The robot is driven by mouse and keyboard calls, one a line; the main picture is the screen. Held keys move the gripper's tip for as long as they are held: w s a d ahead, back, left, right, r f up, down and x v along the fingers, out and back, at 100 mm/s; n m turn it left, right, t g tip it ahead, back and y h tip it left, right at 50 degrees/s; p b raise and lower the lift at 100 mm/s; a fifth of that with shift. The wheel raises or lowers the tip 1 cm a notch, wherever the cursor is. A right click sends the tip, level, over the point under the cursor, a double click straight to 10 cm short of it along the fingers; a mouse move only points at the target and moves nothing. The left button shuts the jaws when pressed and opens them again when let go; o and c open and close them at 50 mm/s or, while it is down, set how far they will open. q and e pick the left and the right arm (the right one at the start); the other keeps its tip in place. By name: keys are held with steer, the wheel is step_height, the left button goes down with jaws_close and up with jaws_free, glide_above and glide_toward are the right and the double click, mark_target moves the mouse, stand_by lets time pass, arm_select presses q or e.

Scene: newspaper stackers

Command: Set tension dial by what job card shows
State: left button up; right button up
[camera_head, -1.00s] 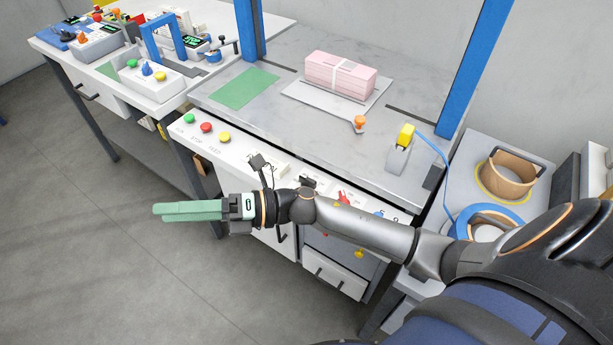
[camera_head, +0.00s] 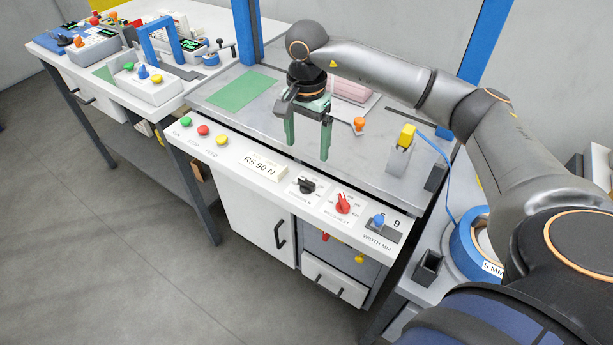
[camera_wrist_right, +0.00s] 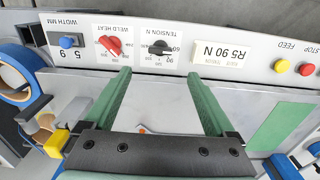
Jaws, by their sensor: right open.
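The tension dial (camera_head: 306,186) is a black knob on the white front panel of the strapping bench. In the right wrist view the dial (camera_wrist_right: 159,47) appears upside down under the label "TENSION N"; its exact setting is too small to read. The job card (camera_head: 263,166) is a cream plate reading "R5 90 N", left of the dial; it also shows in the right wrist view (camera_wrist_right: 216,52). My right gripper (camera_head: 308,151) is open and empty, its green fingers pointing down over the bench top, behind the dial. My left gripper is not in view.
A red weld heat dial (camera_head: 343,204) and a blue width knob (camera_head: 378,221) sit right of the tension dial. Green, red and yellow buttons (camera_head: 203,130) are at the panel's left. A pink bundle (camera_head: 352,88) lies behind my gripper. A yellow-topped dispenser (camera_head: 406,136) stands right.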

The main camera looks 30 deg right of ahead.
mark_target(307, 181)
step_height(307, 181, down, 11)
steer(key=shift+f, duration=0.1)
steer(key=shift+a, duration=0.1)
steer(key=shift+c, duration=0.2)
steer(key=c, duration=1.3)
steer(key=shift+c, duration=0.2)
steer(key=shift+m, duration=0.4)
steer(key=m, duration=0.3)
steer(key=shift+m, duration=2.5)
